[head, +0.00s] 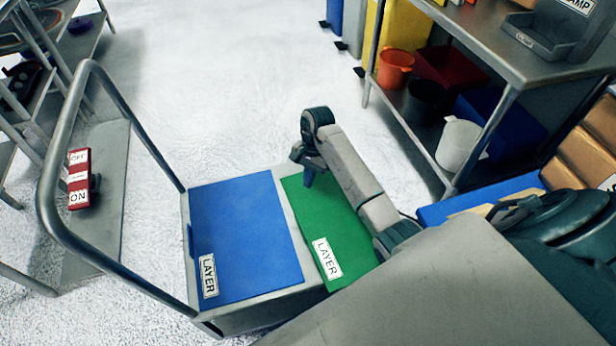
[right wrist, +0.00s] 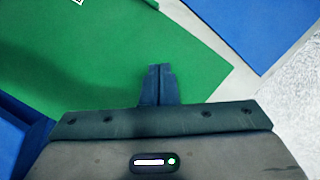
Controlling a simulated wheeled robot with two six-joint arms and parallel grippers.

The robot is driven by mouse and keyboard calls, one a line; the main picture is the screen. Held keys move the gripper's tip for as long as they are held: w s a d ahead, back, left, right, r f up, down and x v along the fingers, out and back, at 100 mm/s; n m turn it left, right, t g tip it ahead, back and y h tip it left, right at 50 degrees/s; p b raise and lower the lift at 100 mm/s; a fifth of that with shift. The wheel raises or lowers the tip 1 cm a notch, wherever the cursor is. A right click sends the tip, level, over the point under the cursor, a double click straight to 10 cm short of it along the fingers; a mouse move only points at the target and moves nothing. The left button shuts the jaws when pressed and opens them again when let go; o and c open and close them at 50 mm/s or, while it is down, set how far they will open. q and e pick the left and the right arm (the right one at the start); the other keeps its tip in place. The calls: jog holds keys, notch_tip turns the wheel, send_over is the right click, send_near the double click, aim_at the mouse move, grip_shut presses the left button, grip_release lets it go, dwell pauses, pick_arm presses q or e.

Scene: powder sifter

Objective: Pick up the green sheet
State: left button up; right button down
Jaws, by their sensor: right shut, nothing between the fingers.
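The green sheet (head: 322,215) lies flat on the cart, to the right of a blue sheet (head: 245,232), and has a white LAYER label near its front end. My right gripper (head: 309,180) is over the far part of the green sheet, pointing down. In the right wrist view the green sheet (right wrist: 110,60) fills most of the picture, and my right gripper (right wrist: 160,70) shows its two fingers together with nothing between them. I cannot tell whether the fingertips touch the sheet. My left gripper is not in view.
The cart has a grey tube handle (head: 110,85) at the left. A red ON/OFF switch box (head: 79,178) sits beside it. At the right stands a metal shelf table (head: 520,55) with an orange pot (head: 396,68) and a white bucket (head: 459,145) below. The floor behind the cart is clear.

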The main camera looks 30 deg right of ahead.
aim_at(298, 213)
jog(key=x, duration=0.6)
jog(key=a, duration=0.1)
jog(key=s+a, duration=0.1)
jog(key=a, duration=0.1)
jog(key=shift+s+f, duration=0.15)
jog(key=shift+s, duration=0.15)
jog(key=shift+s+a, duration=0.2)
jog(key=shift+a, duration=0.1)
